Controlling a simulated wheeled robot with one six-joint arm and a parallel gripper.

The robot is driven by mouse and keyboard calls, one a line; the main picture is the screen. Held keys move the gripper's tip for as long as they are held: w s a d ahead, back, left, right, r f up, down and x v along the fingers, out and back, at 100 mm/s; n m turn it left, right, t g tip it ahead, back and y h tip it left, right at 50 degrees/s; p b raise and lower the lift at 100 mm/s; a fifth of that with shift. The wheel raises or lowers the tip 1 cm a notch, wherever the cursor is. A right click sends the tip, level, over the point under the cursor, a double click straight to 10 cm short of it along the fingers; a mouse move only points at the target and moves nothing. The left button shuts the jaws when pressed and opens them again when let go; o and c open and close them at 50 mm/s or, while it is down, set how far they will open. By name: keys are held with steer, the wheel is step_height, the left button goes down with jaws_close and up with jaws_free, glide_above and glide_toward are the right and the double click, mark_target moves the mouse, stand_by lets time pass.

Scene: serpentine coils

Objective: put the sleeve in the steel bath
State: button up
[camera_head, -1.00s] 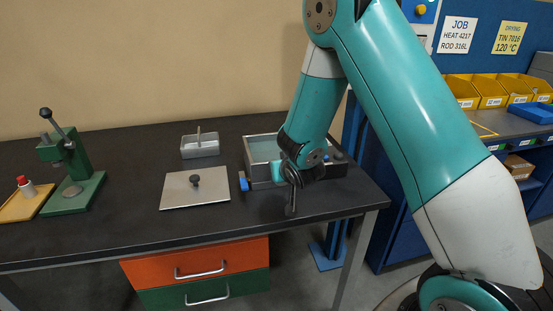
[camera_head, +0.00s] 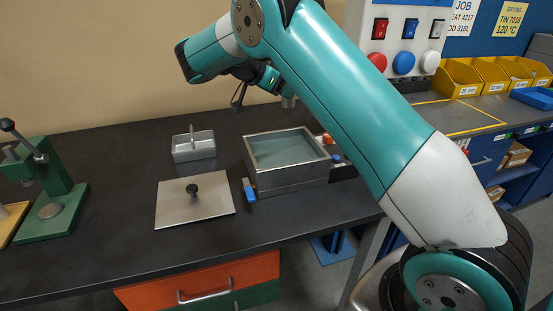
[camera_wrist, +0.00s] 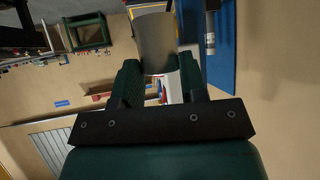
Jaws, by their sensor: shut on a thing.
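My gripper (camera_head: 277,86) is raised above the back of the bench, behind and above the steel bath. In the wrist view its two dark green fingers (camera_wrist: 160,73) are shut on a smooth grey sleeve (camera_wrist: 154,42). In the head view the sleeve (camera_head: 288,101) shows as a small grey cylinder below the arm, partly hidden by it. The steel bath (camera_head: 292,182) is an open rectangular tank on the bench, with pale liquid in it. The sleeve is apart from the bath.
A flat steel lid (camera_head: 212,207) with a black knob lies left of the bath. A small grey box (camera_head: 194,153) with a handle stands behind the lid. A green lever press (camera_head: 50,210) stands at the left. A switch panel (camera_head: 408,48) is at the back right.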

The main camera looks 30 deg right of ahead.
steer(key=f+p, duration=0.1)
steer(key=f, duration=0.5)
steer(key=f+p, duration=0.1)
steer(key=f, duration=1.2)
steer(key=shift+w+a+f+p, duration=0.1)
steer(key=shift+a+f+p, duration=0.15)
steer(key=shift+f+p, duration=0.15)
steer(key=shift+f, duration=0.15)
steer(key=o, duration=1.1)
